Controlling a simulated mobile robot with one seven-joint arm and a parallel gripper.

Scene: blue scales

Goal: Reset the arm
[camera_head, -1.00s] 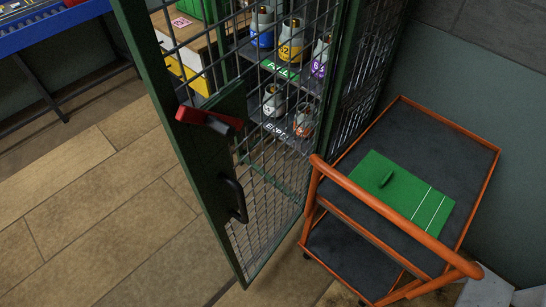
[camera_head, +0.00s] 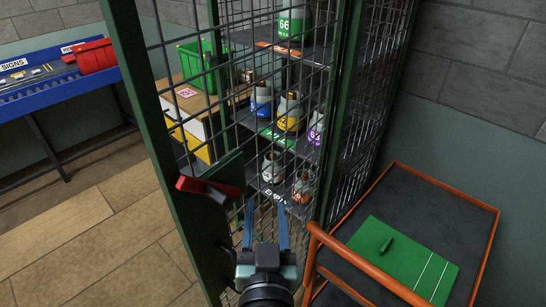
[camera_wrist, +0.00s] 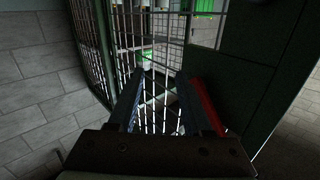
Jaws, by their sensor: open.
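My gripper (camera_head: 266,228) shows at the bottom middle of the head view, pointing away from me toward the mesh cage door (camera_head: 240,130). Its two blue fingers are apart with nothing between them. In the wrist view my gripper (camera_wrist: 155,90) is also open and empty, with the mesh beyond it. The door's red latch handle (camera_head: 208,190) is left of my gripper in the head view. It also shows close by the right finger in the wrist view (camera_wrist: 207,108); I cannot tell whether they touch.
An orange-framed cart (camera_head: 444,185) with a green mat (camera_head: 400,255) stands right of my gripper. Shelves in the cage hold several gas cylinders (camera_head: 290,112). A blue table (camera_head: 60,85) with a red bin (camera_head: 95,55) stands at the left. The floor at lower left is clear.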

